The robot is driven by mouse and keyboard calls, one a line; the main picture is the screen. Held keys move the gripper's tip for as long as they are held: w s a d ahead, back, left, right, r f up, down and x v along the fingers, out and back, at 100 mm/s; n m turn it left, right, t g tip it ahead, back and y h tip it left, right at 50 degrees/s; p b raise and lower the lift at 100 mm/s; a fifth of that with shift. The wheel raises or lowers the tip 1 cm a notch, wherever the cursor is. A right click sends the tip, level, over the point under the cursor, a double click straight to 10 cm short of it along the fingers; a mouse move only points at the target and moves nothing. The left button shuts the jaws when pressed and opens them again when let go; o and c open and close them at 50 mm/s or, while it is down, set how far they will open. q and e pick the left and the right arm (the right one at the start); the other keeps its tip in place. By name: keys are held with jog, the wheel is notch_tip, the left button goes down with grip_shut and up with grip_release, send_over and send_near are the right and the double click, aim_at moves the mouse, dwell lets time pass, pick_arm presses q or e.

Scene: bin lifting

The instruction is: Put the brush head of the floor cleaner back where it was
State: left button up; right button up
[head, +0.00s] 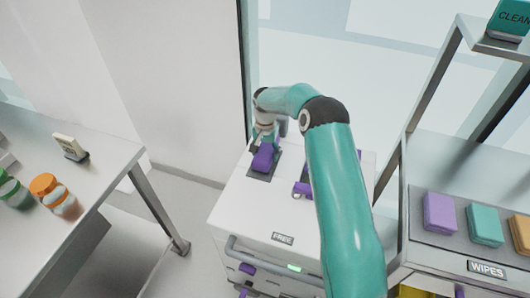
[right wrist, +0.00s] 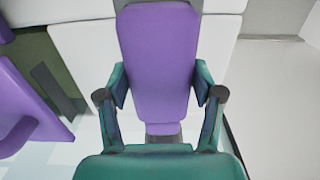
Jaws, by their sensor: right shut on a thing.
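My right gripper (head: 266,135) is at the far left part of the top of a white cart (head: 240,205). It is shut on a purple piece (head: 264,158), which sits over a dark patch on the cart top. In the right wrist view this purple piece (right wrist: 158,65) lies between the two teal fingers, with a grey part at its near end. I cannot tell whether it is the brush head, or whether it rests on the cart. A second purple part (head: 302,188) is to the right, partly hidden by my right arm. My left gripper is out of view.
The cart has a FREE label (head: 283,238) and a front handle rail. A grey table with jars (head: 50,192) stands at left. A shelf (head: 415,210) with coloured packs and a WIPES label stands close at right. A wall is behind the cart.

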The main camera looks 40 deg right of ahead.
aim_at(265, 152)
jog(key=o, duration=1)
jog(key=shift+r, duration=0.15)
notch_tip(265, 152, up, 12)
jog(key=shift+f+b, duration=0.1)
jog(key=shift+b, duration=0.35)
